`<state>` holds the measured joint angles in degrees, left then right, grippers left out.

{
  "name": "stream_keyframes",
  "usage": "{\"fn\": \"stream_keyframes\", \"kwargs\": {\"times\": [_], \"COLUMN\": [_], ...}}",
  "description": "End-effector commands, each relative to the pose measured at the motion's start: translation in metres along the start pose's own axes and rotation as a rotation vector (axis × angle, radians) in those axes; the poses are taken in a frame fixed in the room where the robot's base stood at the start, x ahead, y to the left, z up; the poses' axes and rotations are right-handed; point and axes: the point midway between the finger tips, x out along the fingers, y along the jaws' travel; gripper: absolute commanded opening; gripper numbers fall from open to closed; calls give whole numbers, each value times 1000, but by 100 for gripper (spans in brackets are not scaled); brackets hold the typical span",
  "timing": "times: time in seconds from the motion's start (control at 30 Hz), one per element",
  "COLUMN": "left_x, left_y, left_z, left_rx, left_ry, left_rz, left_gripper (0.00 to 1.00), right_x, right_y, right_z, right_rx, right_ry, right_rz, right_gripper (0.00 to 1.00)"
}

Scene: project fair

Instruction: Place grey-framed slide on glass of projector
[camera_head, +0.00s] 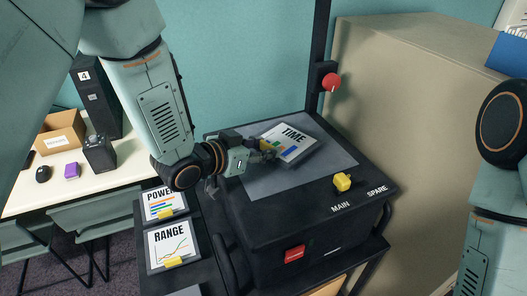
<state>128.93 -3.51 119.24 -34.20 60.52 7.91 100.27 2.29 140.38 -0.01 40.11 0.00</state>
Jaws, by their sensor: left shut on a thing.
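A grey-framed slide (290,141) marked TIME is tilted over the glass (265,184) of the black projector (262,225). My left gripper (268,150) is shut on the slide's left edge. I cannot tell whether the slide touches the glass. The arm hides part of the projector's left side. My right arm is at the right edge, with its gripper out of view.
Slides marked POWER (160,203) and RANGE (173,246) lie on a dark stand to the left. A yellow knob (342,182) and red switch (294,254) are on the projector. A post with a red knob (332,82) rises behind. A beige cabinet (420,110) stands right.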

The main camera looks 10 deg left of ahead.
Motion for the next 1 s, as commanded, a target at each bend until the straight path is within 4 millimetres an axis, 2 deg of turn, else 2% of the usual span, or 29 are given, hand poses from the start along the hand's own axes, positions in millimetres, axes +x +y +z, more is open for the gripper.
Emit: {"fn": "stream_keyframes", "kwargs": {"times": [0.1,0.53,0.57,0.8,1.0], "left_x": [6,10,10,10,9], "left_y": [0,0,0,0,0], "left_z": [11,15,15,15,15], "left_rx": [1,2,2,1,1], "left_ry": [1,3,1,1,1], "left_rz": [0,-1,0,0,0], "left_gripper": [4,4,43,64,64], "right_x": [0,2,2,1,1], "right_y": [0,0,0,0,0], "right_z": [0,0,0,0,0], "right_rx": [0,0,0,0,0], "right_ry": [0,0,0,0,0], "right_rz": [0,0,0,0,0], "right_gripper": [40,40,40,40,40]}}
